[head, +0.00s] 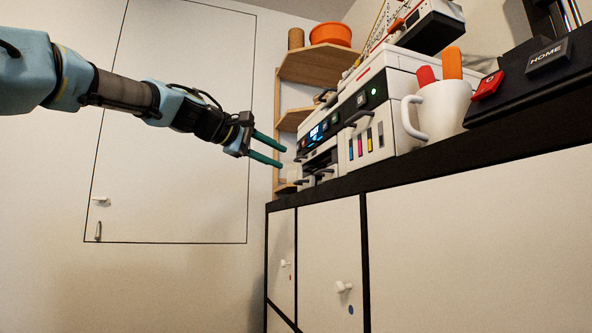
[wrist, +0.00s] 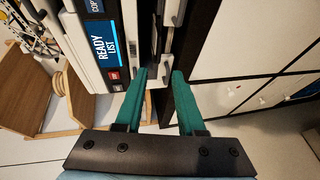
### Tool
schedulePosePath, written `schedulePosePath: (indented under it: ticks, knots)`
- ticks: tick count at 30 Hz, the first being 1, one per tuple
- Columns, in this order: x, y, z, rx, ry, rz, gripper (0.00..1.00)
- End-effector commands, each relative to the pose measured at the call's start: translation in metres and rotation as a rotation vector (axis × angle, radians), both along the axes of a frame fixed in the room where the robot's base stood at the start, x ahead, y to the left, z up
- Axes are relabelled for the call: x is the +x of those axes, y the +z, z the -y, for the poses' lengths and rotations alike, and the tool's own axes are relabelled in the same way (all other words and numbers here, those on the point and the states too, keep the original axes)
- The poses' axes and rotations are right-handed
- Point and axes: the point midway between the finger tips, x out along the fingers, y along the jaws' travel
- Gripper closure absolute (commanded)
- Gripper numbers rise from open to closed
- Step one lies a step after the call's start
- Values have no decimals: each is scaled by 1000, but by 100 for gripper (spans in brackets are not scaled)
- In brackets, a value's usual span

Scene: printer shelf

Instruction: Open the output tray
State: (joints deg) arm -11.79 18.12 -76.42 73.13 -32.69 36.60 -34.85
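The white printer (head: 383,93) stands on the black-topped cabinet, with a lit display on its front; the display reads READY LIST in the wrist view (wrist: 101,41). Below the display in the head view is a dark front opening (head: 320,158), with small tray fronts and grey handles (head: 306,181) under it. I cannot tell clearly which part is the output tray or how far out it is. My gripper (head: 282,157) is open and empty in front of the printer's lower front. Its teal fingers (wrist: 159,74) point at this area, apart from each other; contact is not clear.
A white mug (head: 442,108) with orange and red items stands right of the printer. A wooden shelf (head: 318,66) holding an orange bowl (head: 331,34) is behind. White cabinet doors (head: 330,250) with knobs lie below.

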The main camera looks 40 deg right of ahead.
Motion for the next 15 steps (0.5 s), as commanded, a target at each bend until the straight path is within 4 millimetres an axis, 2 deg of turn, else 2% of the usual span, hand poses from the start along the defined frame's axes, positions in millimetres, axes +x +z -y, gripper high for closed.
schedulePosePath:
  ticks: [5,15]
  knots:
    - [-2,3,13,-3,-5,-2,62]
    - [0,-7,64,-1,-6,-2,62]
